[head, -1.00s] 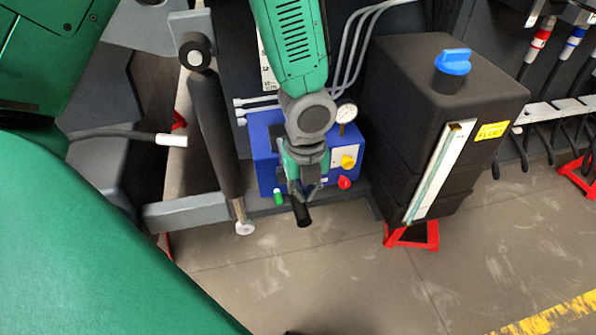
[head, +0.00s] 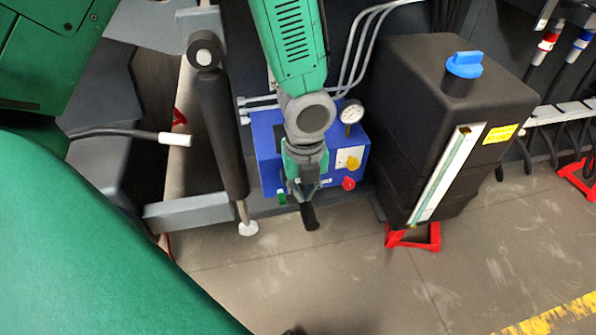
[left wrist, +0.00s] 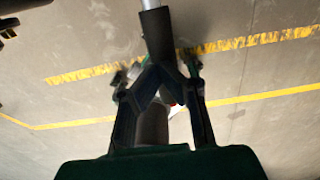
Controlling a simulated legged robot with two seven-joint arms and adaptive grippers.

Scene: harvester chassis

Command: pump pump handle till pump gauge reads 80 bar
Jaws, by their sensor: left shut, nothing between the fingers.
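The blue pump unit (head: 265,150) stands low beside the chassis. Its round white pump gauge (head: 351,112) is on top at the right; the needle is too small to read. The black pump handle (head: 309,217) sticks out at the front of the pump, below my left gripper (head: 304,196). In the left wrist view the dark handle grip (left wrist: 158,35) with a silver rod lies at the tips of my left gripper (left wrist: 160,75). The fingers are drawn together with nothing held between them. My arm hides part of the pump. My right gripper is not seen.
A black tank (head: 425,95) with a blue cap (head: 464,64) stands right of the pump, close to it. A dark cylinder (head: 222,130) stands to the left. A yellow knob (head: 352,163) and red knob (head: 348,184) are on the pump. The floor in front is clear.

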